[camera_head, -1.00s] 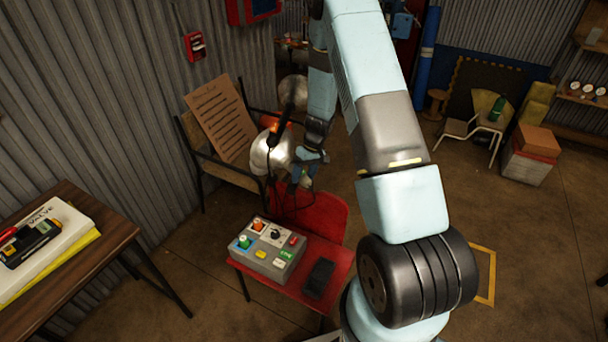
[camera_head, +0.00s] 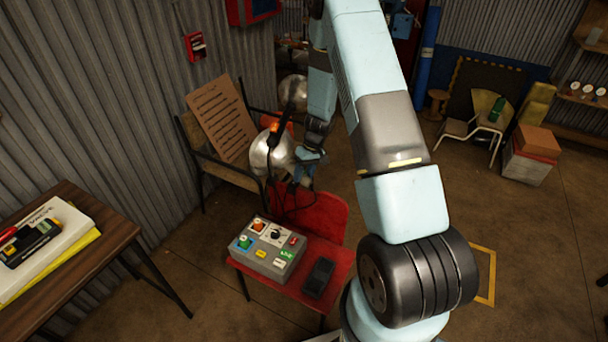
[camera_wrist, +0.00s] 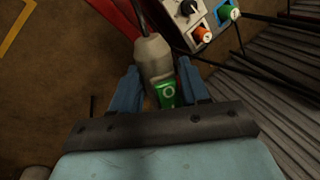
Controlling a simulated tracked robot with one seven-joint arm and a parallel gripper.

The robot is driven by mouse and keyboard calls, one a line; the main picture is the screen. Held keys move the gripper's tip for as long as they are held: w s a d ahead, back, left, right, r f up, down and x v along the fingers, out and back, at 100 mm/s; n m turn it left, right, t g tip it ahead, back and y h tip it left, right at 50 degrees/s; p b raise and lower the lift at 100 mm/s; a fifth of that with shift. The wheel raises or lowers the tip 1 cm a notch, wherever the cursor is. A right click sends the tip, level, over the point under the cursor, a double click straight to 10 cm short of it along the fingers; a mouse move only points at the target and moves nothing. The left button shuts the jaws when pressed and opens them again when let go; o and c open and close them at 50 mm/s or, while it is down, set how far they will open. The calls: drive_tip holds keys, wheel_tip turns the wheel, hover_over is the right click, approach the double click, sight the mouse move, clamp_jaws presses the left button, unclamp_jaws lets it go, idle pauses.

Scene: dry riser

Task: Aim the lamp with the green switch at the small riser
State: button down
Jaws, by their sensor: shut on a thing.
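My gripper (camera_head: 304,176) is shut on the lamp with the green switch. In the wrist view, the lamp's grey body (camera_wrist: 154,58) sits between the blue fingers (camera_wrist: 158,80), with the green switch (camera_wrist: 166,92) facing the camera. In the head view, a round silver lamp head (camera_head: 268,153) with a black and orange part hangs beside the gripper, above the red chair. A second silver round lamp head (camera_head: 293,90) stands farther back. I cannot make out a small riser for certain in either view.
A grey control box (camera_head: 268,252) with coloured knobs and a dark block (camera_head: 318,278) lie on the red chair (camera_head: 318,218). A wooden table (camera_head: 100,225) is at the left.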

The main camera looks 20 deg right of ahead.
drive_tip(key=shift+d+m, duration=0.1)
drive_tip(key=shift+m, duration=0.4)
drive_tip(key=shift+s+a+m+t, duration=0.1)
drive_tip(key=shift+a+m+t, duration=0.1)
drive_tip(key=shift+m+t, duration=0.3)
drive_tip(key=shift+a+m+t, duration=0.25)
drive_tip(key=shift+a+m, duration=0.1)
drive_tip(key=shift+m, duration=0.7)
drive_tip(key=shift+a+m+t, duration=0.25)
drive_tip(key=shift+a+m, duration=0.1)
drive_tip(key=shift+m, duration=0.7)
drive_tip(key=shift+s, duration=0.1)
drive_tip(key=c, duration=0.8)
unclamp_jaws()
drive_tip(key=shift+o, duration=0.6)
drive_tip(key=shift+a, duration=0.2)
drive_tip(key=w+v, duration=0.1)
drive_tip(key=v, duration=1.2)
drive_tip(key=shift+s+d+r, duration=0.2)
drive_tip(key=shift+s+r, duration=0.1)
drive_tip(key=shift+s, duration=0.2)
